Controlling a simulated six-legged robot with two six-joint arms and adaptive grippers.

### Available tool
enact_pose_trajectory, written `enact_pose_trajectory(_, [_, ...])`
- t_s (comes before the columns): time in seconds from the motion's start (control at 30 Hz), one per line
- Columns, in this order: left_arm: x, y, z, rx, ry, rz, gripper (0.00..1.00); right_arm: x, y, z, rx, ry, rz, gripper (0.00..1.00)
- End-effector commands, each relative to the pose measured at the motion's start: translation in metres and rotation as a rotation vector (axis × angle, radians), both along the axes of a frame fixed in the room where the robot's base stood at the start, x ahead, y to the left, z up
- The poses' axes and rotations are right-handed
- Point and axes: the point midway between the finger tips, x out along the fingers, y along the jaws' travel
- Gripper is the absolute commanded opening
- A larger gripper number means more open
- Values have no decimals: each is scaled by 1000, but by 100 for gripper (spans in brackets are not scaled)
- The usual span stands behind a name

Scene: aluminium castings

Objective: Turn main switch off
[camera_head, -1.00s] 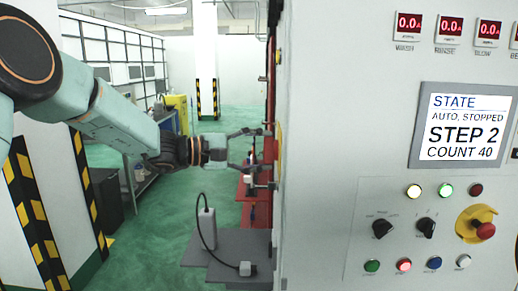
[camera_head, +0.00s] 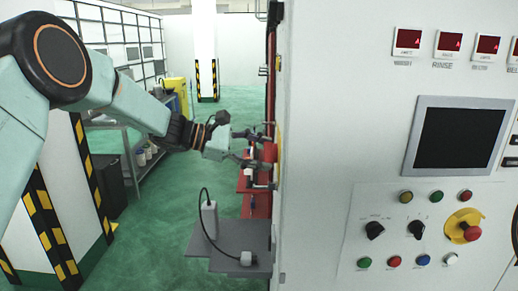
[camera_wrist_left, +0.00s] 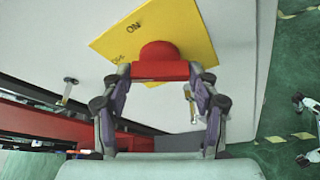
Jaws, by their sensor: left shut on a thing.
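The main switch is a red knob (camera_wrist_left: 162,62) on a yellow plate (camera_wrist_left: 205,28) with ON and OFF lettering, seen in the left wrist view. My left gripper (camera_wrist_left: 160,76) is shut on the red knob, a finger on each side of it. In the head view my left gripper (camera_head: 258,148) reaches the side face of the white cabinet (camera_head: 330,120); the knob is mostly hidden there. The cabinet's screen (camera_head: 455,138) is dark, and its indicator lamps (camera_head: 406,197) look unlit. My right gripper is not in view.
The front panel carries a red emergency button on a yellow base (camera_head: 463,224), black selector knobs (camera_head: 375,230) and small coloured buttons. A grey shelf (camera_head: 235,240) with a white device stands below my left gripper. Striped posts and a rack stand left; green floor lies between.

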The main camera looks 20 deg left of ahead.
Motion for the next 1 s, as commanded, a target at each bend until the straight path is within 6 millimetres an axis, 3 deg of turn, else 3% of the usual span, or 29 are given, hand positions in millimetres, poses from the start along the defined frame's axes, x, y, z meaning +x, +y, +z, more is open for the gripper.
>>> enact_pose_trajectory(0.6, [0, -2, 2, -16, 41, -3, 29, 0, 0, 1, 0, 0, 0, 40])
enact_pose_trajectory(0.63, [0, -2, 2, -16, 41, -3, 61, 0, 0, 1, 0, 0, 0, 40])
enact_pose_trajectory(0.9, [0, -1, 1, -15, 41, -1, 83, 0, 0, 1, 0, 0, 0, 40])
enact_pose_trajectory(1.0, [0, 0, 1, -15, 41, -1, 83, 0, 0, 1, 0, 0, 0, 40])
